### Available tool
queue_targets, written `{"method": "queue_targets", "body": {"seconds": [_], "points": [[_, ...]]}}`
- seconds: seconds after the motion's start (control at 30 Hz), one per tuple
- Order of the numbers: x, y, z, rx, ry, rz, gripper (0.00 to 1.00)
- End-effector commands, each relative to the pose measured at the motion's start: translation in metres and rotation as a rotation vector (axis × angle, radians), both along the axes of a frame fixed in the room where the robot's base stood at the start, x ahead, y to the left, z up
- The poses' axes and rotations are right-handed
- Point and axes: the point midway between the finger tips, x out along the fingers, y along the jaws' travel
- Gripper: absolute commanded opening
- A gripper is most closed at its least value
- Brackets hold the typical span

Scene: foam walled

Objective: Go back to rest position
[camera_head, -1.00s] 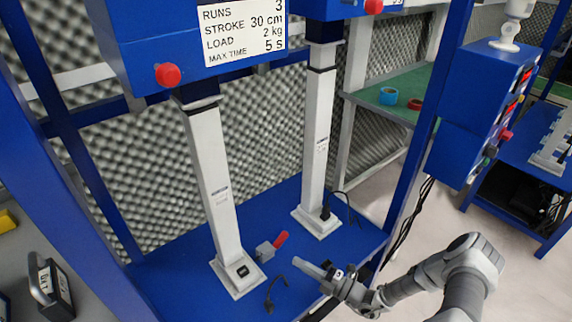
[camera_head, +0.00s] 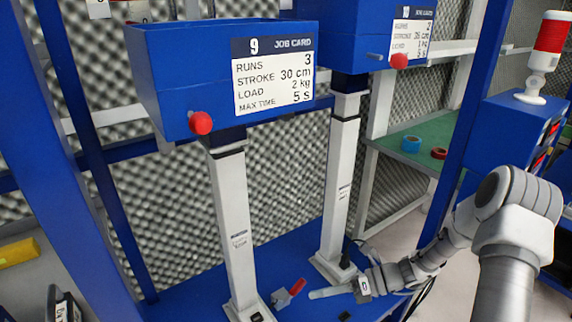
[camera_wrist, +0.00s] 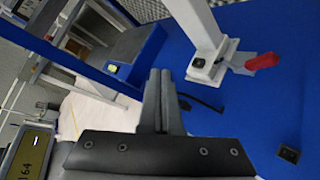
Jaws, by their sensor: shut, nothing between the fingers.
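My gripper (camera_head: 331,293) is low over the blue bench, near the feet of two white columns. In the wrist view its two fingers (camera_wrist: 159,100) are together with nothing between them. A red-handled lever on a small grey block (camera_head: 289,292) sits on the bench between the columns, left of the gripper and apart from it. In the wrist view the red handle (camera_wrist: 263,61) is to the right of the fingers, beside a column's foot.
Blue boxes top the left column (camera_head: 232,210) and the right column (camera_head: 341,185); the left box (camera_head: 170,90) has a job card and red knob. A green shelf (camera_head: 412,157) holds blue and red tape rolls. A red-topped beacon (camera_head: 548,45) stands at right. Pale floor is open behind my arm.

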Motion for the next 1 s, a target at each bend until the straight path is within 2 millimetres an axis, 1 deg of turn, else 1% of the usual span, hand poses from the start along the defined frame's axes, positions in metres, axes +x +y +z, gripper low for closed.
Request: {"method": "queue_targets", "body": {"seconds": [0.03, 0.1, 0.57, 1.0], "points": [[-0.002, 0.000, 0.012, -0.041, -0.054, 0.048, 0.00], [-0.007, 0.000, 0.024, -0.090, -0.124, 0.114, 0.00], [-0.044, -0.005, 0.103, -0.392, -0.574, 0.557, 0.00], [-0.086, -0.015, 0.175, -0.637, -0.974, 0.993, 0.00]]}}
